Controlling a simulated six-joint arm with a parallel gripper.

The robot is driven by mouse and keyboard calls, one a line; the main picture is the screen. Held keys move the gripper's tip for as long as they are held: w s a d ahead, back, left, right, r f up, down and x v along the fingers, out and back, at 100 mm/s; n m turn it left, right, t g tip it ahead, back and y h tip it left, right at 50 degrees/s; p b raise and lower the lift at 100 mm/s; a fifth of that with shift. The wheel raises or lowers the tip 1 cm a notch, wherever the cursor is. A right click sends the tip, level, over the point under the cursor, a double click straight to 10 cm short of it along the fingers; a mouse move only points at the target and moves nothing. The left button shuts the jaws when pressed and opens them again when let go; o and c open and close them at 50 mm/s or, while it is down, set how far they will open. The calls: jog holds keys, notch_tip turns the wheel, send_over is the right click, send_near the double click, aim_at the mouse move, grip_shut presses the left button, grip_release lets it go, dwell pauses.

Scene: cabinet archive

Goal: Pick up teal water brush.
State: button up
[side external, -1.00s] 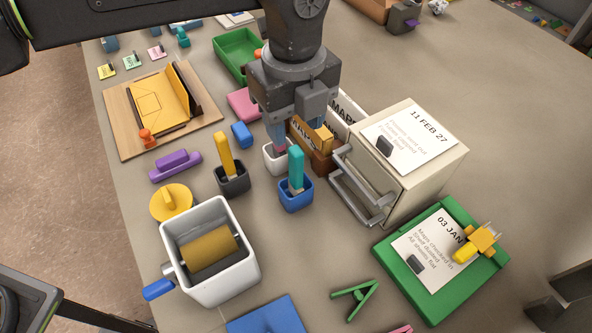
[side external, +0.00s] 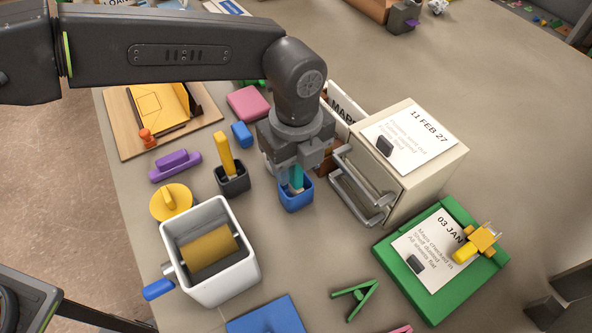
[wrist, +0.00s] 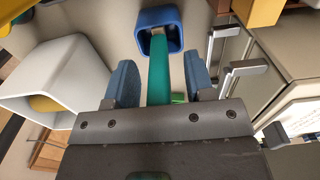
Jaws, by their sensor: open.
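The teal water brush (side external: 296,178) stands upright in a blue cup (side external: 296,196), its upper part hidden by my gripper in the side view. My gripper (side external: 290,172) is right above the cup and around the top of the brush. In the wrist view my gripper (wrist: 160,84) is open, with one blue finger pad on each side of the teal water brush (wrist: 159,70). A gap shows between each pad and the brush. The blue cup (wrist: 158,20) lies beyond the fingertips.
A black cup (side external: 232,182) with a yellow-handled tool stands left of the blue cup. The beige cabinet (side external: 425,165) with its metal handles (side external: 362,190) is close on the right. A white bin (side external: 215,275) with a yellow roller stands at front left.

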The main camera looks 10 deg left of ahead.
grip_shut()
dwell(0.3)
notch_tip(320, 180, up, 10)
jog(key=shift+r, duration=0.1)
dwell(0.4)
jog(key=c, duration=0.7)
grip_release()
grip_shut()
